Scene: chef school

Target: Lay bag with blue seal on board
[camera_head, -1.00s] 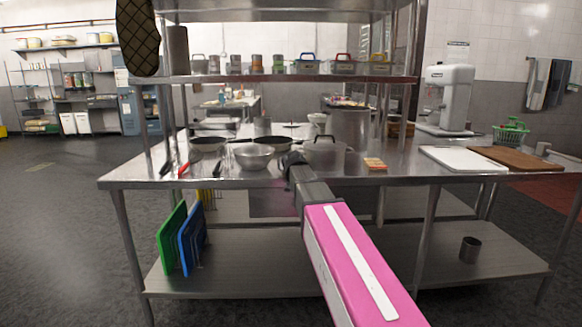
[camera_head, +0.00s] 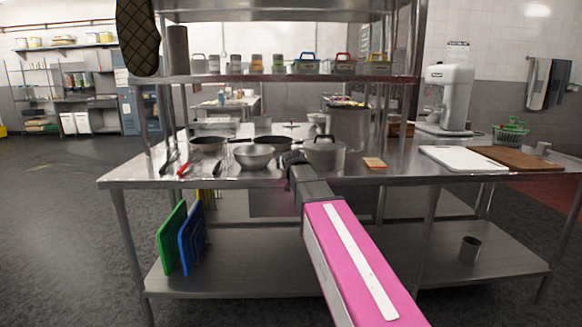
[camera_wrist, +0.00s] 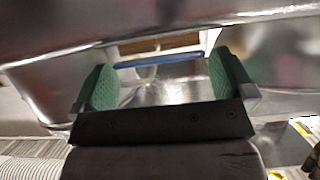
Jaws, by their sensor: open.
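A small clear container or bag with a blue top (camera_head: 304,64) stands on the raised shelf, between similar ones. A white board (camera_head: 462,158) and a brown wooden board (camera_head: 518,158) lie side by side at the right end of the steel table. My gripper (camera_head: 292,158) is at the table's front edge, in front of the pans and below the shelf. In the wrist view its green-padded fingers (camera_wrist: 163,84) are wide apart with nothing held between them. A blue strip (camera_wrist: 160,60) shows beyond the fingers; I cannot tell what it belongs to.
Similar pieces with red (camera_head: 343,64) and yellow (camera_head: 379,63) tops stand on the shelf (camera_head: 280,79). A steel bowl (camera_head: 254,157), a pot (camera_head: 326,156) and pans crowd the table near my gripper. An orange flat piece (camera_head: 375,163) lies right of the pot. A mixer (camera_head: 447,98) stands behind the boards.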

